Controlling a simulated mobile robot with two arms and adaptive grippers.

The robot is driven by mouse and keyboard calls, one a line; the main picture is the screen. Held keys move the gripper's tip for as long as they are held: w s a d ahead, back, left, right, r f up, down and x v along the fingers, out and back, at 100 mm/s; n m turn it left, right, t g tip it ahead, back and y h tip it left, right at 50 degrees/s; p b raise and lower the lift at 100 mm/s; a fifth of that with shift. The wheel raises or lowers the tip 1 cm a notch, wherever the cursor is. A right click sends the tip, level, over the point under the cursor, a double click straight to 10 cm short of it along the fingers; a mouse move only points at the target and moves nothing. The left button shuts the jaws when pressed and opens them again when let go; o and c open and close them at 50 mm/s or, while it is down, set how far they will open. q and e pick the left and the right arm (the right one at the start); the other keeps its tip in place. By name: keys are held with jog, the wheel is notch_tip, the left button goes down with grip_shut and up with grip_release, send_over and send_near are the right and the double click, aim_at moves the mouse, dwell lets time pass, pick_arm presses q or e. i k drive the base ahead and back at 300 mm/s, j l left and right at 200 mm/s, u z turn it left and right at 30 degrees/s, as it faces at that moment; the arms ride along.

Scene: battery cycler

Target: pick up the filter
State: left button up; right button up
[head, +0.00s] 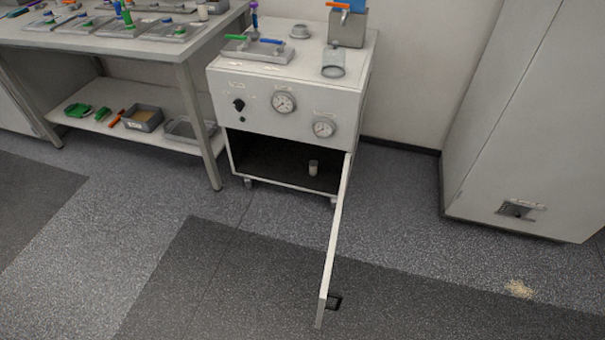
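A small pale cylinder (313,168), which looks like the filter, stands upright on the floor of the open lower compartment of a white wheeled cabinet (265,113). It is near the right side of the opening, and its details are too small to make out. The cabinet door (336,240) is swung open towards me, with a dark handle (334,301) at its near end. Neither of my grippers is in view.
A workbench (103,40) stands left, a tall cabinet (535,120) right. Speckled floor before the cabinet is free except for the door.

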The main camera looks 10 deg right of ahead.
aim_at(313, 164)
jog(key=i+j+z, duration=0.15)
jog(key=j, duration=0.2)
jog(key=i+j+z, duration=0.1)
jog(key=i+j, duration=0.15)
jog(key=j, duration=0.15)
jog(key=i+j+z, duration=0.15)
jog(key=j, duration=0.25)
jog(key=i+j+z, duration=0.1)
jog(key=j, duration=0.3)
